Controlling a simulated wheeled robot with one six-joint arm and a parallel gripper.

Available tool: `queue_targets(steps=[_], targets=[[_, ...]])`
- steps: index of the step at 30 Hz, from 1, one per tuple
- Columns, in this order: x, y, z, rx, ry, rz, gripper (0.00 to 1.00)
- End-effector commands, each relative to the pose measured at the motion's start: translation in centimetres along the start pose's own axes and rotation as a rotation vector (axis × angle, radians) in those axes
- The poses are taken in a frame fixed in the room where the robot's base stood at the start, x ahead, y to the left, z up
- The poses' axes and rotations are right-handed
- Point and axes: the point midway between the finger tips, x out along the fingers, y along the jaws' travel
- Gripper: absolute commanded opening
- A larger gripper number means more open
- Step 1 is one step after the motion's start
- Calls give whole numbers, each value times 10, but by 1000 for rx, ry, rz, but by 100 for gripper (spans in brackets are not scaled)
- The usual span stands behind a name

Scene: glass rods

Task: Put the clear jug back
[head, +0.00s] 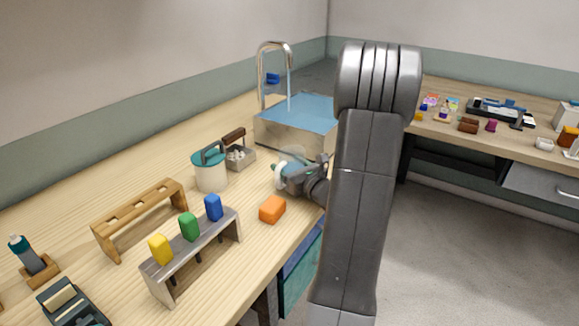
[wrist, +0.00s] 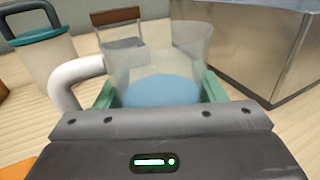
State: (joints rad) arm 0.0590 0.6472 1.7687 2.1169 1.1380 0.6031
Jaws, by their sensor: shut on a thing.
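The clear jug (wrist: 160,55) is see-through with a white handle (wrist: 72,80) on its left, and blue shows low in its body in the wrist view. My gripper (wrist: 160,92) has a green finger on each side of the jug and is shut on it. In the head view my gripper (head: 283,176) is at the counter's right part, in front of the sink, and hides much of the jug (head: 293,155). The jug looks upright. I cannot tell whether its base touches the counter.
A metal sink (head: 290,128) with blue water and a running tap (head: 262,75) stands behind. A teal-lidded canister (head: 210,170) and a small caddy (head: 238,156) are to the left. An orange block (head: 272,209) and a rack with coloured-topped rods (head: 190,255) are nearer.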

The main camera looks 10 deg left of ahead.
Motion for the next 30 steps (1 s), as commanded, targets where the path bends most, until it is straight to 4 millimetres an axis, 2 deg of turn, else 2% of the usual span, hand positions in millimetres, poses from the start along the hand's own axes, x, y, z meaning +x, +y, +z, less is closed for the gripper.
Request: queue_targets(steps=[1,4,16,20,30], targets=[[0,0,-2,0,0,0,66],[0,0,-1,0,0,0,85],[0,0,5,0,0,0,85],[-22,-2,1,0,1,-4,85],[-93,-1,2,1,1,-4,85]])
